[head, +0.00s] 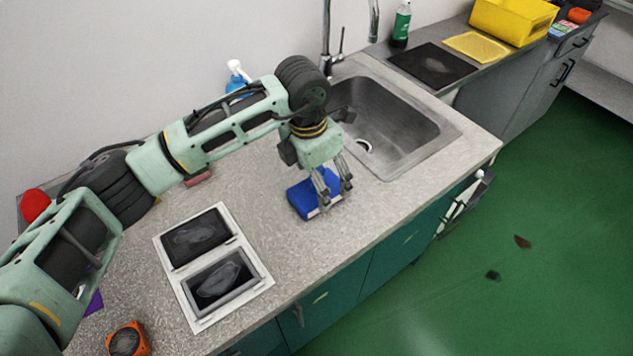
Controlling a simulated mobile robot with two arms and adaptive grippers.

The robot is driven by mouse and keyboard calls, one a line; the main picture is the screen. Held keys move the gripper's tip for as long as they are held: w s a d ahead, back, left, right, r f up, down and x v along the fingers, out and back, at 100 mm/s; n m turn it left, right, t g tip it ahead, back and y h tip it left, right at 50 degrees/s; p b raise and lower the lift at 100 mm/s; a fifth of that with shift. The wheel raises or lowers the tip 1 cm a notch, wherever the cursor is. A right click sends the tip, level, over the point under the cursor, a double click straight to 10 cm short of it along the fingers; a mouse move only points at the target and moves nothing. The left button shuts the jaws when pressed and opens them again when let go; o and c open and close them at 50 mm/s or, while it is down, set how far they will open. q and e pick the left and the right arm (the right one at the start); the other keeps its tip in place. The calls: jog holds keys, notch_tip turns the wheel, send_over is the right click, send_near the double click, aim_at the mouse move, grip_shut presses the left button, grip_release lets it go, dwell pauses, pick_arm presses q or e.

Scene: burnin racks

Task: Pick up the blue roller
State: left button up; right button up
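My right gripper is not in view.
A metal sink (388,117) with a tap lies just behind. A white double-framed panel (205,322) lies to the left on the counter. An orange-framed part (127,340) sits at the front left. A blue pump bottle (237,84) stands by the wall. The counter's front edge is near.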

pick_arm(q)
jog(key=f, duration=0.2)
jog(key=f+p, duration=0.1)
jog(key=f, duration=0.1)
jog(key=shift+w+d+f, duration=0.15)
jog(key=shift+w+d, duration=0.05)
jog(key=c, duration=1.4)
